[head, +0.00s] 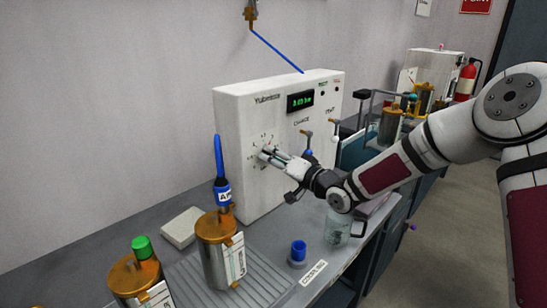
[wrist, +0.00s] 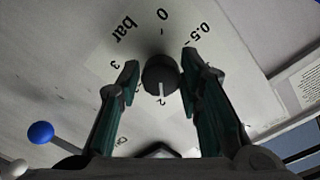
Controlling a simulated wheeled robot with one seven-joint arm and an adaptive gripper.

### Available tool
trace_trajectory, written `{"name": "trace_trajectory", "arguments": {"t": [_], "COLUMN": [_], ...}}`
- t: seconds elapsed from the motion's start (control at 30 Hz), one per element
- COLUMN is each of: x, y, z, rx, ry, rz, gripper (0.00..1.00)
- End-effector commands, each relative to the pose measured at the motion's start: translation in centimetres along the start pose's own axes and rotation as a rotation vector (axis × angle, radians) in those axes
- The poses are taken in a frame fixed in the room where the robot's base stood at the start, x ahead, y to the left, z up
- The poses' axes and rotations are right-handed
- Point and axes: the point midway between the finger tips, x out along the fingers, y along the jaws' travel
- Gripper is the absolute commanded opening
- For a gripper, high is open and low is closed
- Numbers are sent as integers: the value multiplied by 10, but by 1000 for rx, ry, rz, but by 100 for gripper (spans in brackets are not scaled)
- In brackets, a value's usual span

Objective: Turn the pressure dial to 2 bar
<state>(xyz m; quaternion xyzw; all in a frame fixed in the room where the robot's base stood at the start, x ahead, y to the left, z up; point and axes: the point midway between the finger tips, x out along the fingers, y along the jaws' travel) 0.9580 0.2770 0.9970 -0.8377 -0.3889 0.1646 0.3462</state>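The pressure dial is a dark round knob (wrist: 160,75) with a white pointer line. In the wrist view the line points down the picture toward the printed 2. The marks 0, 0.5, 3 and "bar" also show around it. My gripper (wrist: 160,65) has one finger on each side of the knob, with what look like narrow gaps, so it appears open. In the head view my gripper (head: 265,154) is at the dial on the front of the white Yubnicze machine (head: 238,125), and its fingers hide most of the knob. The green digits on the display (head: 300,101) are too small to read surely.
Small levers (head: 308,140) stick out right of the dial. In the wrist view a blue ball (wrist: 40,132) shows at the left.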

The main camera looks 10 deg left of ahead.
Motion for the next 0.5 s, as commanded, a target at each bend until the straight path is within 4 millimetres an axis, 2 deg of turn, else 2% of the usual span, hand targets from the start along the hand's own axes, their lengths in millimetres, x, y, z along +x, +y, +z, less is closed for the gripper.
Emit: {"name": "trace_trajectory", "arguments": {"t": [0.37,0.5], "x": [-1,-12], "y": [-1,0], "z": [-2,-3], "rx": [-1,-1], "ry": [5,5], "rz": [-2,0], "gripper": [50,50]}}
